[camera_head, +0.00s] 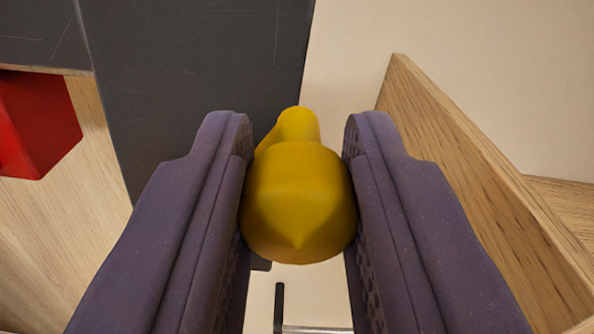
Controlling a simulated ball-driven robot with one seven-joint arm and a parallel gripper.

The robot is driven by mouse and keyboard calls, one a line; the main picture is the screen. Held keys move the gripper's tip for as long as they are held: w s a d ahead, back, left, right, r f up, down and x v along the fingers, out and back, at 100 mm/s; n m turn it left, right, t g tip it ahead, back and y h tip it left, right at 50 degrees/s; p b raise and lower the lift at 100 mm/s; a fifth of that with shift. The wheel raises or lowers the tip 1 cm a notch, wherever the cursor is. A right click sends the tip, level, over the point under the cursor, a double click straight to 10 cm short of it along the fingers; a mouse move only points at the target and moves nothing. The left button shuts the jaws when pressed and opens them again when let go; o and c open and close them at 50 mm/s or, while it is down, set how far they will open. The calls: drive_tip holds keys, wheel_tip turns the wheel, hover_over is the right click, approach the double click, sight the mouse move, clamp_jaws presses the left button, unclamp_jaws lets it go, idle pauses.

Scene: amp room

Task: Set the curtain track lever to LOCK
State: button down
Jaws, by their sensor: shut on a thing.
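A yellow lever with a rounded knob (298,200) is in the middle of the head camera view. Its narrower arm runs up and away behind the knob. My gripper (298,185) is shut on the knob, with one dark purple finger on its left side and one on its right. The lever's mount is mostly hidden behind the knob and fingers. No LOCK marking shows, so I cannot tell which setting the lever is at.
A dark grey panel (190,80) stands behind on the left. A red block (38,125) sits at the left edge by a wooden surface. A wooden board (470,165) slants down on the right, close to my right finger. A thin dark bar (279,305) shows below.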

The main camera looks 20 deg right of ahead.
drive_tip(key=d+f+m+b, duration=0.1)
drive_tip(key=f+m+b, duration=0.1)
drive_tip(key=shift+s+d+f+m+b, duration=0.2)
drive_tip(key=shift+d+m+b, duration=0.1)
drive_tip(key=shift+d+b, duration=0.1)
drive_tip(key=shift+s+d+f+m+b, duration=0.15)
drive_tip(key=shift+d+f+m+b, duration=0.25)
drive_tip(key=shift+f+m+b, duration=0.85)
drive_tip(key=shift+s+d+f+m+b, duration=0.1)
drive_tip(key=shift+d+f+m+b, duration=0.35)
drive_tip(key=shift+m, duration=1.45)
drive_tip(key=shift+s+d+f+m+b, duration=0.15)
drive_tip(key=shift+d+f+m+b, duration=0.2)
drive_tip(key=shift+f+m+b, duration=0.9)
drive_tip(key=shift+r+m+p, duration=0.2)
drive_tip(key=shift+m+p, duration=0.1)
drive_tip(key=shift+m, duration=0.1)
